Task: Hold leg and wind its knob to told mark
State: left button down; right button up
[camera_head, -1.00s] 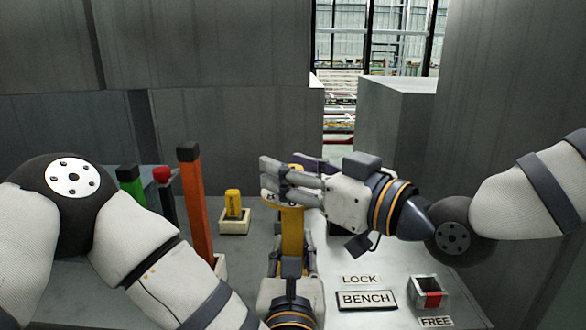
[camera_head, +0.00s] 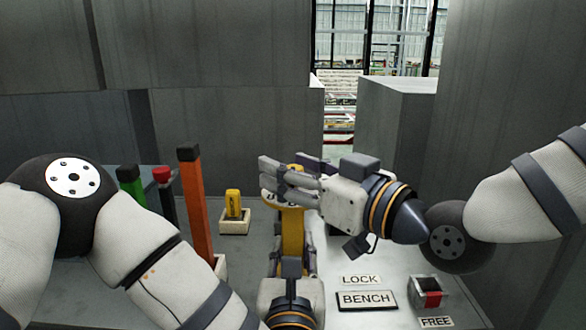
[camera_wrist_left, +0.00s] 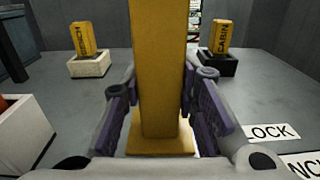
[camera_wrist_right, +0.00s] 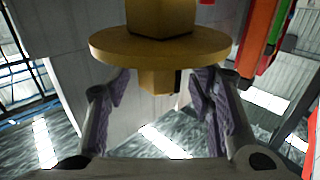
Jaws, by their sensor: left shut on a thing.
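The yellow leg (camera_head: 292,235) stands upright in the middle of the bench. My left gripper (camera_head: 291,262) is shut on its post, with a finger on each side; the post also fills the middle of the left wrist view (camera_wrist_left: 158,70). At the leg's top is a yellow round flange (camera_wrist_right: 159,45) with a small stub, likely the knob (camera_wrist_right: 158,81), in the right wrist view. My right gripper (camera_head: 275,180) is at the leg's top, coming from the right. Its fingers are apart on either side of the stub, with gaps showing.
Plates read LOCK (camera_head: 360,279), BENCH (camera_head: 367,300) and FREE (camera_head: 436,322). A small box with a red piece (camera_head: 432,299) stands at right. A yellow block (camera_head: 233,204) sits in a pale holder. Orange (camera_head: 194,205) and green (camera_head: 131,185) posts stand at left.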

jog(key=v, duration=0.7)
jog(key=shift+s+d, duration=0.15)
jog(key=shift+s, duration=0.05)
pick_arm(q)
jog(key=c, duration=1)
grip_release()
jog(key=shift+o, duration=0.4)
jog(key=o, duration=0.5)
